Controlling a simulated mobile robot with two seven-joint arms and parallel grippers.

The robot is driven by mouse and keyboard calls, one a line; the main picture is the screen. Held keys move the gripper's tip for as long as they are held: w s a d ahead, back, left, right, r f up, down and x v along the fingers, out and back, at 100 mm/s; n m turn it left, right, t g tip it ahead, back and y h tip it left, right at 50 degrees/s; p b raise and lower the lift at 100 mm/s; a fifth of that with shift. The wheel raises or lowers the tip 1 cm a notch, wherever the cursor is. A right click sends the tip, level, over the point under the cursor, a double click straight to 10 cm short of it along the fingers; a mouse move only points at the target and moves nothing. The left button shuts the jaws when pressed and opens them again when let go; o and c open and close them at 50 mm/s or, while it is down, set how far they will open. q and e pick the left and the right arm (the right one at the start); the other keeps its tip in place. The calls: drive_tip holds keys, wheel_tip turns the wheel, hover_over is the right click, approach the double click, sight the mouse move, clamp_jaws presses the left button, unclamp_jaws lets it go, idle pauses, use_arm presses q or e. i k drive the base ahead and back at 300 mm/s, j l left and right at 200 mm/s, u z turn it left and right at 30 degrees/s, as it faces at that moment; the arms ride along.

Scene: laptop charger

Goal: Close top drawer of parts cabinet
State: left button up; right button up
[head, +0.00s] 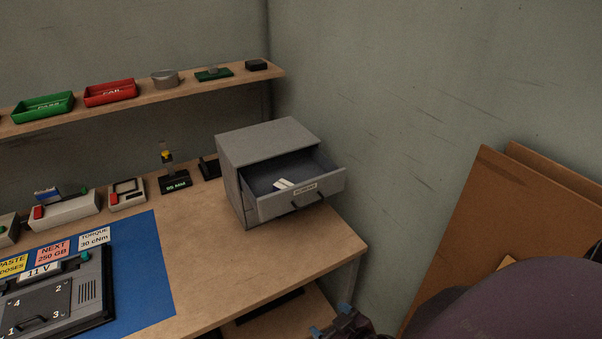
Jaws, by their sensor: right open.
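The grey parts cabinet (262,141) stands at the back right of the workbench. Its top drawer (326,187) is pulled out toward the front right, with a label and a dark handle (309,200) on its front. Small white pieces lie inside the drawer. My right gripper (331,320) shows at the bottom edge, below and in front of the bench's right end. It is open, its blue-tipped fingers apart, and it is clear of the drawer. My left gripper is out of view.
A blue mat (150,275) with a laptop base (75,290) lies at the left of the bench (225,262). Small devices line the bench's back. A shelf (190,85) with trays hangs above. Brown boards (470,235) lean on the right wall. Bench surface before the cabinet is clear.

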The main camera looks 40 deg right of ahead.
sight(291, 179)
drive_tip(key=z, duration=1.15)
